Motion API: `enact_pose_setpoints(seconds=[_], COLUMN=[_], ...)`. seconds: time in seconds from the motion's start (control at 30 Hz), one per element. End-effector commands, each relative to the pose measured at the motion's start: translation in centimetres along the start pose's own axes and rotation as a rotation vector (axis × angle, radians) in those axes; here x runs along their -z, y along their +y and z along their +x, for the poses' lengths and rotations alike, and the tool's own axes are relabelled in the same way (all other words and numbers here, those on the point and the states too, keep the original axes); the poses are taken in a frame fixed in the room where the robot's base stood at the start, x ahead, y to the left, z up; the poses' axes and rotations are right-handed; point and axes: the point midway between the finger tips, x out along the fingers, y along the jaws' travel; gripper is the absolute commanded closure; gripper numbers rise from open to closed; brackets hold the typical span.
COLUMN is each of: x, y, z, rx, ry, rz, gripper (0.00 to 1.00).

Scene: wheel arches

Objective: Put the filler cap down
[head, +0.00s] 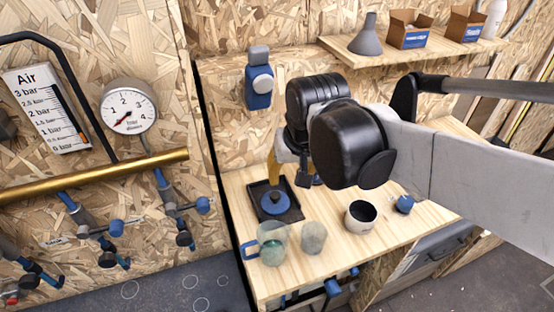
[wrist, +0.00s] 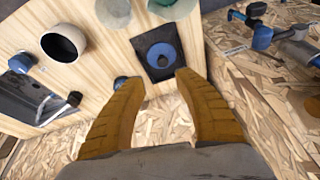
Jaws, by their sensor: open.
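A round blue cap with a darker raised centre, which looks like the filler cap (head: 275,204), lies in a square black tray (head: 292,214) on the wooden bench. In the wrist view the cap (wrist: 162,57) is in the black tray (wrist: 153,73), just beyond my fingertips. My gripper (head: 288,172) is open and empty, its orange fingers spread above the tray's back side. In the wrist view the gripper (wrist: 158,80) has clear space between its fingers. The cap is apart from both fingers.
A clear jug (head: 272,246), a grey cup (head: 314,238), a dark-lined white cup (head: 361,216) and a small blue item (head: 404,204) stand on the bench. A blue bottle-like item (head: 259,80) hangs on the wall. A shelf (head: 400,55) holds a funnel (head: 367,38) and boxes.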

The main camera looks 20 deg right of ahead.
Motion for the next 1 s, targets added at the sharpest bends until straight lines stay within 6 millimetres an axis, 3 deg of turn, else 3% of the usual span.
enact_pose_setpoints(seconds=[0.1, 0.3, 0.73, 0.9, 1.0], x=[-2.6, -5.1, -5.7, -6.4, -6.3], y=[0.5, 0.9, 1.0, 1.1, 1.1], z=[-1.3, -2.0, -2.0, -0.2, -0.4], rx=[0.014, 0.022, 0.022, 0.022, 0.022], ry=[0.107, 0.233, 0.271, 0.271, 0.27], rz=[-0.069, -0.151, -0.175, -0.175, -0.175], gripper=[0.62, 0.62, 0.62, 0.62, 0.62])
